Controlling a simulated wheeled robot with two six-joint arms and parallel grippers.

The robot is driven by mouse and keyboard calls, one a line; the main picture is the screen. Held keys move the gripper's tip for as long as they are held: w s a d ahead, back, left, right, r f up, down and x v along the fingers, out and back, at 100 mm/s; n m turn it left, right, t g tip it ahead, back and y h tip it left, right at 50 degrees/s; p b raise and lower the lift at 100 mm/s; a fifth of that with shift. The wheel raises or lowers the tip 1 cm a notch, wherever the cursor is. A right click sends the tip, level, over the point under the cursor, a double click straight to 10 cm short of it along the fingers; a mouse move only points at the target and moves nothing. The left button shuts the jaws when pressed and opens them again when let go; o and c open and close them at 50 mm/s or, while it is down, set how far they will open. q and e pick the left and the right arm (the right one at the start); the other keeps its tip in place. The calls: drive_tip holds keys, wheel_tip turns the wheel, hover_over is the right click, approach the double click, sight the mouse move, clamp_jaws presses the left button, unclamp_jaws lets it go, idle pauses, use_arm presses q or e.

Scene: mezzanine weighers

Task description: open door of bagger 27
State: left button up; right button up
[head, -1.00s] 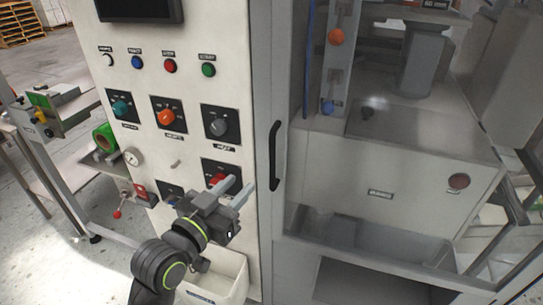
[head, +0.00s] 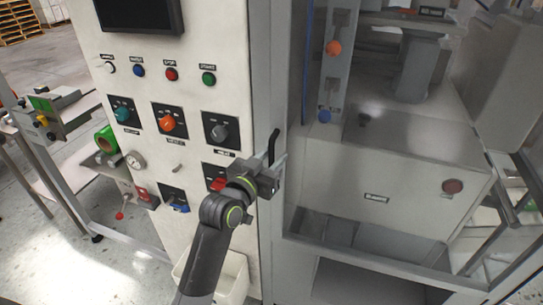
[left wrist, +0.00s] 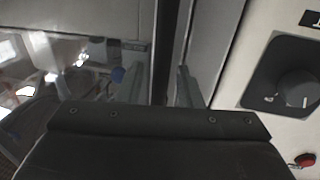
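The bagger's door (head: 381,141) is a large clear panel in a grey frame, and it looks shut. Its black upright handle (head: 273,147) is on the door's left edge; its lower part is hidden behind my left gripper. My left gripper (head: 277,168) is at the lower part of the handle. In the left wrist view the two fingers (left wrist: 160,88) stand apart, with a dark upright strip between them that looks like the handle. I cannot tell whether either finger touches it. My right gripper is not in view.
The control panel (head: 180,88) with knobs and coloured buttons is left of the door. A white bin (head: 233,279) is below it, partly behind my left arm. A side bench with a green roll (head: 106,139) stands at the left. Open floor shows at lower left.

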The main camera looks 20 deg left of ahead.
use_arm(q)
clamp_jaws()
idle(0.5)
